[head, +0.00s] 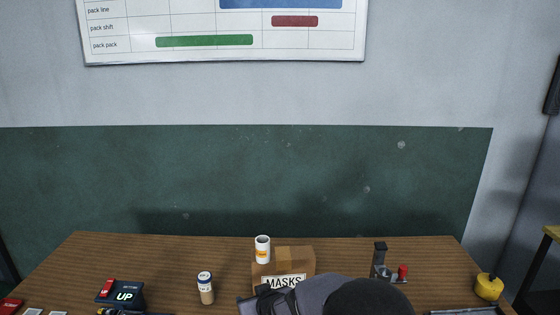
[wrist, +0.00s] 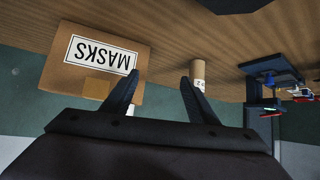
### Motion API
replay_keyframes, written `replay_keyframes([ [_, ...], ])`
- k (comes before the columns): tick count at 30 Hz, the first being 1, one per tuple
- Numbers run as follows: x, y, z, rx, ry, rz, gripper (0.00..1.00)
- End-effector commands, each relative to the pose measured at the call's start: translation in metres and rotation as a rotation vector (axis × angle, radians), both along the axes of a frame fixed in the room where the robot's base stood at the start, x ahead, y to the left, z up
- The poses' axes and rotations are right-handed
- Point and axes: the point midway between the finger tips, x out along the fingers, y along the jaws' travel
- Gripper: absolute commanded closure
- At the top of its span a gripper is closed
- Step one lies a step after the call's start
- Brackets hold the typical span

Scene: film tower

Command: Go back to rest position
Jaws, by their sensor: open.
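My gripper (wrist: 161,79) is open, with nothing between its two dark fingers. In the head view my dark arm covers the lower middle, in front of the cardboard box marked MASKS (head: 297,258). The box also shows in the wrist view (wrist: 62,75), upside down, at the left beyond one finger. A white canister with an orange label (head: 262,250) appears to stand upright on the box's top left. A second canister, tan with a white cap (head: 205,288), stands upright on the table left of the box. It shows in the wrist view (wrist: 198,70) behind the other finger.
A dark upright part with a red piece (head: 403,271) and a yellow object (head: 488,286) are at the right. The wooden table (head: 150,262) is bare at its back left.

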Motion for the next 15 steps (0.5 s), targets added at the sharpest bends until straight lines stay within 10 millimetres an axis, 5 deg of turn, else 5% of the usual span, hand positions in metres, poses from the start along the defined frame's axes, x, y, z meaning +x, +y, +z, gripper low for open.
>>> replay_keyframes([
  [1,-0.014,-0.032,0.014,-0.029,0.062,-0.048,0.46],
  [6,-0.089,-0.122,0.022,-0.117,0.316,-0.182,0.46],
  [10,-0.159,-0.171,0.030,-0.159,0.507,-0.266,0.46],
  [15,-0.242,-0.208,0.040,-0.180,0.711,-0.345,0.46],
])
